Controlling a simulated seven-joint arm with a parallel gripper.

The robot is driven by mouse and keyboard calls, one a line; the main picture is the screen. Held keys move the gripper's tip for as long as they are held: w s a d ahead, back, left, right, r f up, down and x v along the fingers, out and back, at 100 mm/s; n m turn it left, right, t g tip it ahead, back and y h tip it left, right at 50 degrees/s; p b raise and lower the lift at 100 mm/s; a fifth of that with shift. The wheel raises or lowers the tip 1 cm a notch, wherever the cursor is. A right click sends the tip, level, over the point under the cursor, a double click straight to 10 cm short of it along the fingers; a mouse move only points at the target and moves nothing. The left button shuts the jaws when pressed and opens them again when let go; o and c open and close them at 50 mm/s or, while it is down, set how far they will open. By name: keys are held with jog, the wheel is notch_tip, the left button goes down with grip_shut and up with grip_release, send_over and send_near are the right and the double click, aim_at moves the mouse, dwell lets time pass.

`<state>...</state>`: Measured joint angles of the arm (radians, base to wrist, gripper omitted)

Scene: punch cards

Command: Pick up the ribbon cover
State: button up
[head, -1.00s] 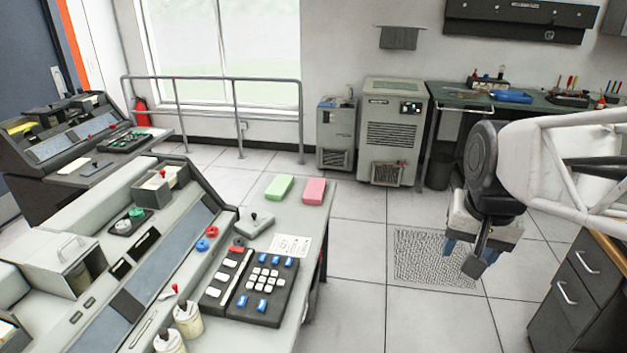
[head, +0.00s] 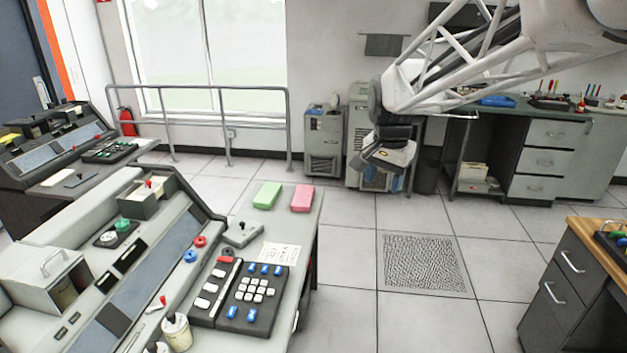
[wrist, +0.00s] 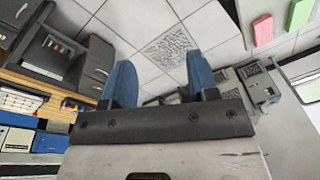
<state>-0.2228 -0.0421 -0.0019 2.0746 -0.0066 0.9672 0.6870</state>
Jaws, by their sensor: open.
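My gripper (head: 382,181) hangs in the air over the floor, in front of the grey cabinets, far to the right of the cover. In the wrist view its two blue fingers (wrist: 160,75) stand apart with nothing between them. The cover does not show in the wrist view.
A wooden-topped drawer cabinet (head: 575,275) stands at right. The floor between is clear, with a textured panel (head: 424,265).

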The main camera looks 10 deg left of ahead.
jog(key=w+a+f+m, duration=0.2)
jog(key=w+a+f, duration=0.2)
jog(key=w+a, duration=0.65)
jog(key=m+g, duration=0.2)
jog(key=m, duration=0.4)
send_over(242, 223)
jog(key=f, duration=2.9)
jog(key=shift+d, duration=0.2)
jog(key=shift+w+a+f, duration=0.1)
jog(key=shift+a, duration=0.1)
jog(key=shift+f, duration=0.15)
jog(key=shift+f, duration=1.15)
jog(key=shift+f, duration=0.1)
